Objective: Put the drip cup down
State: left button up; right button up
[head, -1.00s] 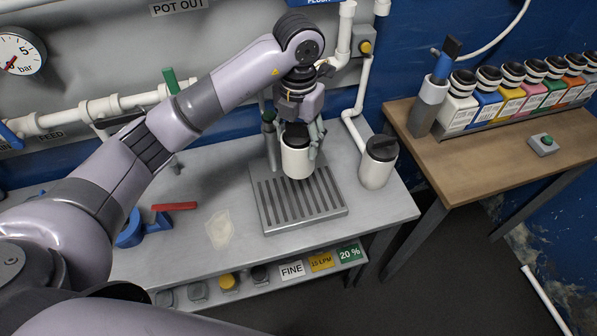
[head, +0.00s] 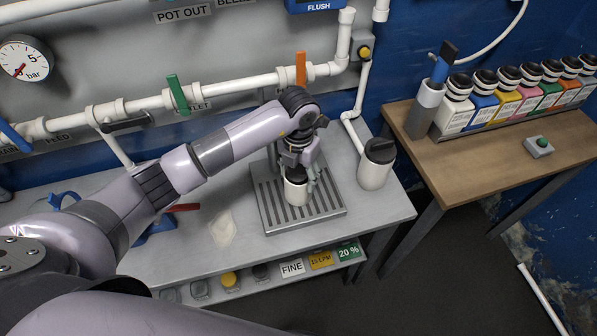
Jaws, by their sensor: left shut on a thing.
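The drip cup (head: 296,193) is a small white cup with a dark opening at the top. It is upright on or just above the slotted grey drip tray (head: 325,209); I cannot tell whether its base touches the slats. My left gripper (head: 299,174) reaches down from above and is shut on the cup, with grey fingers around its upper part. The arm hides part of the tray's back and the stand behind it. My right gripper is not in view.
A larger white jar with a dark lid (head: 376,165) stands right of the tray. A pale patch (head: 222,229) lies on the grey bench (head: 265,255) to the left, near a red-handled item (head: 183,208). White pipes with green (head: 177,94) and orange (head: 301,68) handles run behind.

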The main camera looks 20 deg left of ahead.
pick_arm(q)
jog(key=shift+f, duration=0.15)
jog(key=o, duration=1.5)
jog(key=shift+r, duration=0.45)
notch_tip(320, 180, up, 11)
jog(key=b, duration=0.3)
jog(key=shift+f+b, duration=0.15)
jog(key=shift+b, duration=0.2)
jog(key=shift+r, duration=0.4)
